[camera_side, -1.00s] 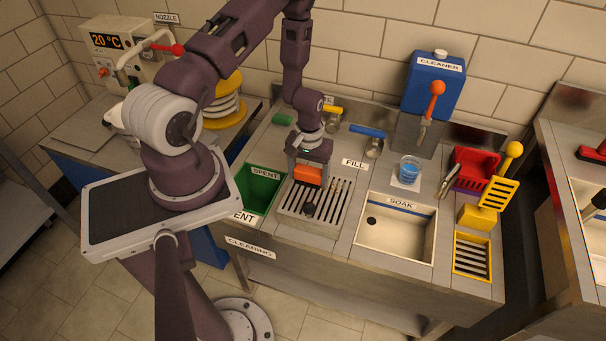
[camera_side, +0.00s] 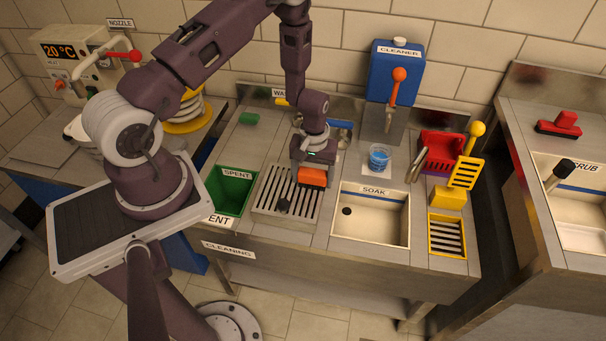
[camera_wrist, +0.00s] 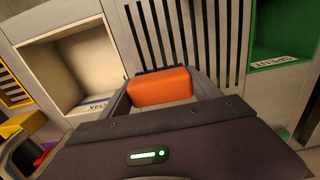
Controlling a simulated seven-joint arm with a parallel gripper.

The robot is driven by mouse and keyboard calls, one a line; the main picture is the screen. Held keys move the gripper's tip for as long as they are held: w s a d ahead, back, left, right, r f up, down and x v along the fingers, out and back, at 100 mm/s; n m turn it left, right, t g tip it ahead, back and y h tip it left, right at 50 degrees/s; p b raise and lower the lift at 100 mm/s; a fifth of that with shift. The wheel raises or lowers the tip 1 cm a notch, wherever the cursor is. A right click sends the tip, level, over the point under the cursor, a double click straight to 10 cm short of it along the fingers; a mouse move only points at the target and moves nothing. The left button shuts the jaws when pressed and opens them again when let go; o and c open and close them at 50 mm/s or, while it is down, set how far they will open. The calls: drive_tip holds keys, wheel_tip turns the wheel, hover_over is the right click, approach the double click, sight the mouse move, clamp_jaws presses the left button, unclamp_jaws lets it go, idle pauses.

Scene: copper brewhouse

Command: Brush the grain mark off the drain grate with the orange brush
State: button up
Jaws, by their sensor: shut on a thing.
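My gripper (camera_side: 312,176) is shut on the orange brush (camera_side: 312,178). It holds the brush low at the right edge of the drain grate (camera_side: 270,200), towards the back. In the wrist view the orange brush (camera_wrist: 160,87) sits between the two fingers, with the slots of the drain grate (camera_wrist: 190,30) beyond it. I cannot tell whether the brush touches the surface. I cannot make out a grain mark on the visible slots; the brush and gripper hide part of the grate's right side.
The green SPENT bin (camera_side: 232,195) is left of the grate, the SOAK basin (camera_side: 372,218) right. Behind are a blue cup (camera_side: 379,157) and the blue CLEANER dispenser (camera_side: 396,75). A yellow rack (camera_side: 447,238) is farther right.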

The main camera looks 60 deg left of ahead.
sight(275, 179)
drive_tip(key=shift+s+a, duration=3.8)
drive_tip(key=shift+s, duration=0.05)
drive_tip(key=shift+s+a+r, duration=0.1)
drive_tip(key=shift+a+r, duration=0.05)
wheel_tip(275, 179, up, 8)
drive_tip(key=shift+r, duration=0.15)
